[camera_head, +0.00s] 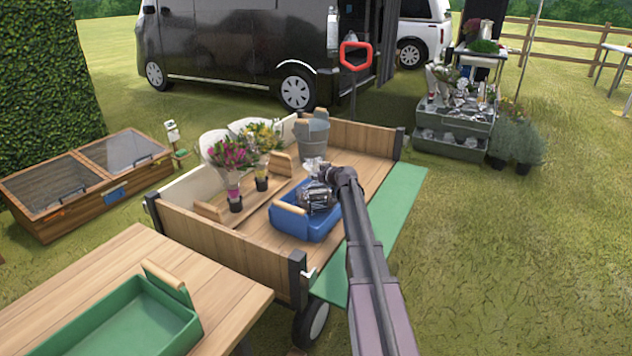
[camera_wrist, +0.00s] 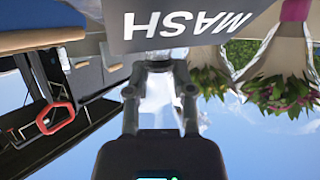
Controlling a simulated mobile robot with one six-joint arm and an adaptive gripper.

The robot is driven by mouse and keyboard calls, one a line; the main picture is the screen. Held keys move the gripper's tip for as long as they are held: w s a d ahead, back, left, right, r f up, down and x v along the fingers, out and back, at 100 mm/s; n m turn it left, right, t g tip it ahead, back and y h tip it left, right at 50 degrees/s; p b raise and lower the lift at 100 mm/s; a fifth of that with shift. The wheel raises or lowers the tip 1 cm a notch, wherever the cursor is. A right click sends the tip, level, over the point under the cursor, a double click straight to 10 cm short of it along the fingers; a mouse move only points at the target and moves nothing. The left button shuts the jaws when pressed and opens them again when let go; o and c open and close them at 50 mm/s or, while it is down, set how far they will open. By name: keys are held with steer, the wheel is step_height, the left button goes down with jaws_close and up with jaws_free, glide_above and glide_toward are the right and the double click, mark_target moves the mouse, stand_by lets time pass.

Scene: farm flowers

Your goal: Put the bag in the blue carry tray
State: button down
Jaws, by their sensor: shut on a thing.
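My gripper (camera_head: 320,197) is low over the blue carry tray (camera_head: 303,226), which stands on the wagon bed. The bag hangs directly at the fingertips. In the head view my gripper and arm hide most of the bag, so I cannot tell whether it touches the tray floor. The tray's near left wooden handle shows; its right side is partly hidden by my arm.
Two wrapped bouquets (camera_head: 229,158) stand left of the tray in a wooden carrier. A metal bucket (camera_head: 312,138) stands behind it. The wagon's wooden side (camera_head: 240,250) borders the bed. A green tray (camera_head: 130,325) is on the front table. Grey crates (camera_head: 455,125) are at the back right.

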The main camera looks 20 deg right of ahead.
steer(key=shift+f+b, duration=0.3)
steer(key=shift+f, duration=0.15)
steer(key=shift+c, duration=2.2)
jaws_free()
steer(key=shift+r, duration=0.1)
steer(key=shift+r, duration=0.15)
steer(key=shift+r+p, duration=0.15)
steer(key=shift+p, duration=0.2)
steer(key=p+v, duration=0.4)
steer(key=v, duration=0.8)
steer(key=shift+p, duration=0.3)
